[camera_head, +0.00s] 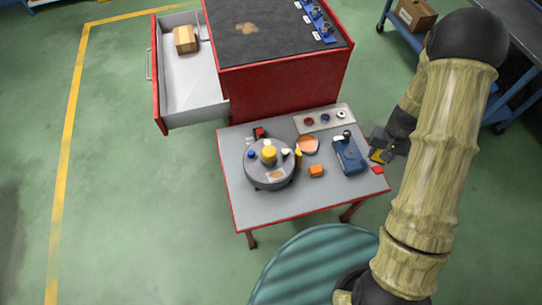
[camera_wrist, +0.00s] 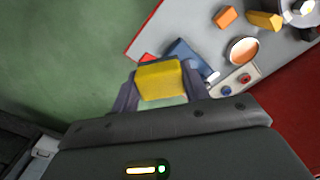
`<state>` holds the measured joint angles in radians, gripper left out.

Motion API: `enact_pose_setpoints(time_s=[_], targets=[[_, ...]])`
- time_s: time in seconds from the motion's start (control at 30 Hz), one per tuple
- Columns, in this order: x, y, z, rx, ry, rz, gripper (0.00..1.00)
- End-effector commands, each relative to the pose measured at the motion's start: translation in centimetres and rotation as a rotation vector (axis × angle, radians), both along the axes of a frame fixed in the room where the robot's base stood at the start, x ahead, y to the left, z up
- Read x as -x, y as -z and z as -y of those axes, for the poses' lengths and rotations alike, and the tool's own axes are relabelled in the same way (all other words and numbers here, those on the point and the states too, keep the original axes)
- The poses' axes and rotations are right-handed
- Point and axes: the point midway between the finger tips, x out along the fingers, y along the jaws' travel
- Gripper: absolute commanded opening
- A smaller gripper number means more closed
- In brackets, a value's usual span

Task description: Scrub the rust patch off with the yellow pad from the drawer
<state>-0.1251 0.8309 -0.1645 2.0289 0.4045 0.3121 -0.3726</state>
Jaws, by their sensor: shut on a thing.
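My gripper (camera_head: 382,146) is shut on the yellow pad (camera_head: 380,155), off the right edge of the small table. In the wrist view the yellow pad (camera_wrist: 158,80) sits between the two fingers of my gripper (camera_wrist: 157,74). The drawer (camera_head: 190,88) of the red cabinet is pulled open to the left, with a cardboard box inside. A brown, rust-like patch (camera_head: 246,28) lies on the cabinet's dark top. A smaller brown patch (camera_head: 275,175) shows on the round grey device; I cannot tell which patch is the rust.
The small table (camera_head: 250,212) carries the round grey device (camera_head: 268,180), a blue device (camera_head: 349,156), an orange block (camera_head: 316,171), a pinkish round dish (camera_head: 307,145) and a button panel (camera_head: 324,121). Blue fittings (camera_head: 318,20) line the red cabinet's (camera_head: 280,92) right edge. Green floor is clear at left.

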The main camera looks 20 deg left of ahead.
Motion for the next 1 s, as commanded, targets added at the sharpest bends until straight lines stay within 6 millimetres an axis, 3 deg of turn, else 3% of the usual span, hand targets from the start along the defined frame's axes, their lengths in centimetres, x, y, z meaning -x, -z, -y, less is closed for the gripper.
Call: enact_pose_setpoints(time_s=[0.27, 0.43, 0.57, 0.77, 1.0], targets=[[0.0, 0.1, -0.6, 0.000, -0.012, 0.000, 0.27], [-0.1, 0.9, -3.3, -0.002, -0.061, 0.000, 0.27], [0.2, 2.0, -8.1, -0.002, -0.147, 0.000, 0.27], [2.2, 3.9, -17.1, -0.002, -0.311, 0.000, 0.27], [7.2, 6.1, -27.3, -0.003, -0.505, -0.002, 0.27]])
